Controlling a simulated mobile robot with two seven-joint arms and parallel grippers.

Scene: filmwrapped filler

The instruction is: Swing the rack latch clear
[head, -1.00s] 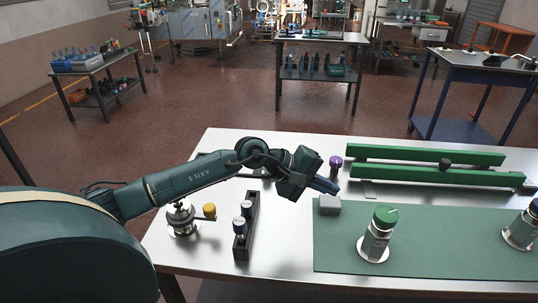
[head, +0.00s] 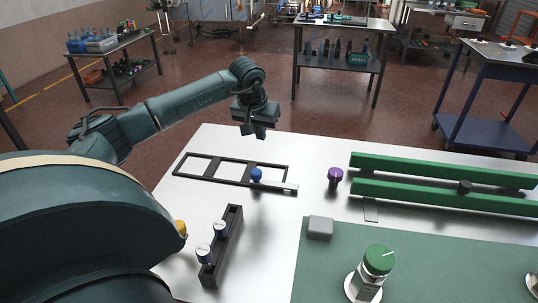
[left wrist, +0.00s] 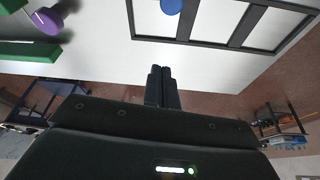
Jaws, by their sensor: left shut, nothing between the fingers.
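A flat black frame rack (head: 232,182) with open bays lies on the table's left back part. A blue knob (head: 256,174) stands at its near bar, whose right end is light grey; I cannot tell for sure which part is the latch. My left gripper (head: 260,135) is shut and empty, in the air behind and above the rack, apart from it. In the left wrist view its fingers (left wrist: 162,72) are together, with the black frame (left wrist: 237,30) and blue knob (left wrist: 171,6) beyond. A purple knob (head: 335,175) stands right of the rack. My right gripper is not in view.
Two green rails (head: 440,170) with a dark knob (head: 465,187) lie at the right back. A grey block (head: 320,228) and green-capped container (head: 376,262) stand at the green mat (head: 440,260).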

